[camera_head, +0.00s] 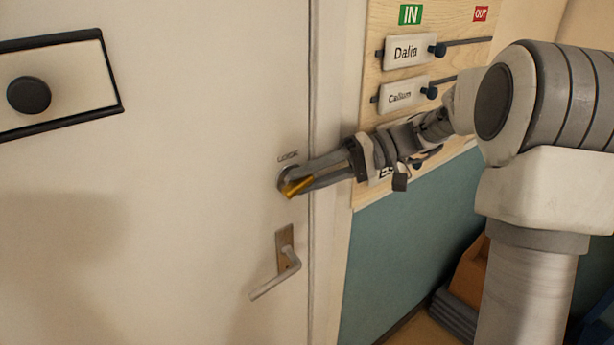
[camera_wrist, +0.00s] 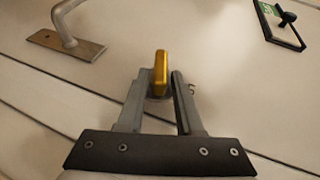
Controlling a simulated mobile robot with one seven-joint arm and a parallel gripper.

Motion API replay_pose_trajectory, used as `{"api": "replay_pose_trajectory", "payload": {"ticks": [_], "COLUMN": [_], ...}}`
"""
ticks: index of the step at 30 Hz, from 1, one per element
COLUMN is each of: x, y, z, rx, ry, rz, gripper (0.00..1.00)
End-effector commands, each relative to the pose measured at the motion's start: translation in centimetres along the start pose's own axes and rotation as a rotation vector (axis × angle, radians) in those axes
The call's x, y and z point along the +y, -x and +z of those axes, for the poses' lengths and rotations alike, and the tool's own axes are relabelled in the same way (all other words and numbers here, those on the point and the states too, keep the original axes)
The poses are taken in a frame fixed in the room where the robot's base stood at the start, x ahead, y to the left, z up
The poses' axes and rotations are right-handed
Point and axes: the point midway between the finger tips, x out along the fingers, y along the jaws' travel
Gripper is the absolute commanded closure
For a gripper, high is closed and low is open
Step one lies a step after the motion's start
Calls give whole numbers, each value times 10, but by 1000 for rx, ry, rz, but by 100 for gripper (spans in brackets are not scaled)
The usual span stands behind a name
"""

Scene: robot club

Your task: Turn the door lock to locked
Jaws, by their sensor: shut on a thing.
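The door lock is a golden thumb-turn (camera_head: 298,187) on a round grey plate on the white door (camera_head: 200,120), below a small "LOCK" label. In the head view the turn sits at a slant. In the wrist view the golden turn (camera_wrist: 160,73) stands between the tips of my two grey fingers. My gripper (camera_head: 291,184) reaches it from the right and is shut on the turn; it also shows in the wrist view (camera_wrist: 157,88). The fingers hide part of the plate and label.
A silver lever handle (camera_head: 275,270) is on the door below the lock. A wooden IN/OUT board (camera_head: 440,65) with name sliders hangs right of the door frame, behind my arm. A black-framed panel (camera_head: 75,85) with a round black knob is at upper left.

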Motion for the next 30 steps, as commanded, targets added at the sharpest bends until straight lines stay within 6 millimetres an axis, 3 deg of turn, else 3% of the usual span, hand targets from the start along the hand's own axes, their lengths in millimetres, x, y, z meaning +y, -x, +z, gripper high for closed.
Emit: {"api": "replay_pose_trajectory", "payload": {"ticks": [12,30], "x": [6,7], "y": [0,-1], "z": [0,1], "rx": [2,0], "ry": [-103,-129], "rz": [-245,-310], "gripper": [100,100]}}
